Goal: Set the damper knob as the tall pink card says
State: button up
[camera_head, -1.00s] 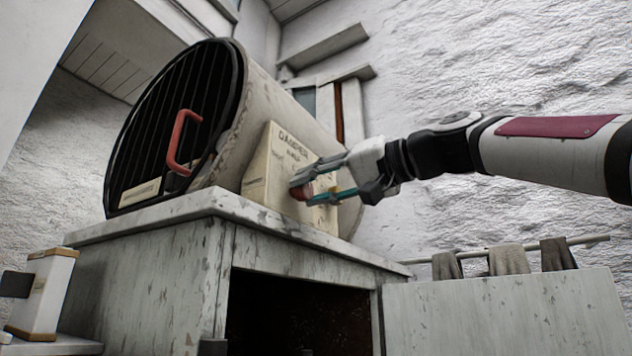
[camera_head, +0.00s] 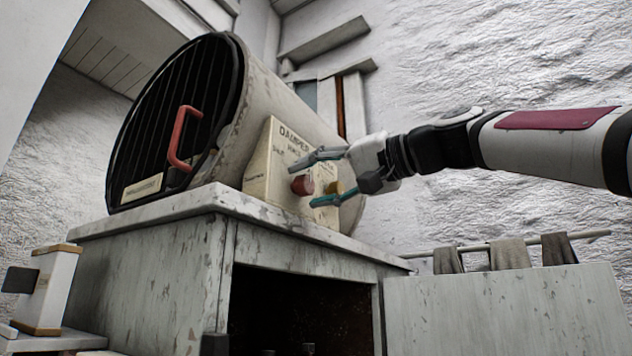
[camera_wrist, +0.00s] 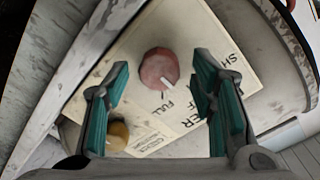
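The damper knob (camera_head: 302,185) is a round red knob on a cream panel (camera_head: 258,165) lettered DAMPER, at the side of a large drum. In the wrist view the knob (camera_wrist: 160,68) carries a white pointer slanting toward the lower right, a little to the right of the FULL tick. The SHUT lettering is partly visible at right; a finger hides part of the lettering between. My gripper (camera_head: 328,178) is open, its teal-padded fingers apart and clear of the knob, just in front of it. I see no tall pink card in either view.
A brass-yellow knob (camera_wrist: 118,135) sits near the left finger in the wrist view. The drum has a dark barred front with a red handle (camera_head: 183,138). It rests on a worn cabinet (camera_head: 150,285). Cloths (camera_head: 508,255) hang on a rail at right.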

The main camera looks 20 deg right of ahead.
jog(key=v, duration=1.2)
dwell(0.6)
jog(key=a+f+g+h, duration=0.2)
jog(key=a+f, duration=0.2)
jog(key=f, duration=0.9)
jog(key=a+f+g+h, duration=0.2)
jog(key=a+f+g, duration=0.1)
jog(key=f, duration=0.9)
jog(key=s+f+n+g+h, duration=0.1)
jog(key=s+f, duration=0.4)
jog(key=f, duration=0.8)
jog(key=s+f+n+g+h, duration=0.1)
jog(key=s+f+g+h, duration=0.2)
jog(key=f, duration=1.1)
jog(key=shift+s+g+h, duration=0.3)
jog(key=shift+s+h, duration=0.7)
jog(key=shift+s, duration=0.05)
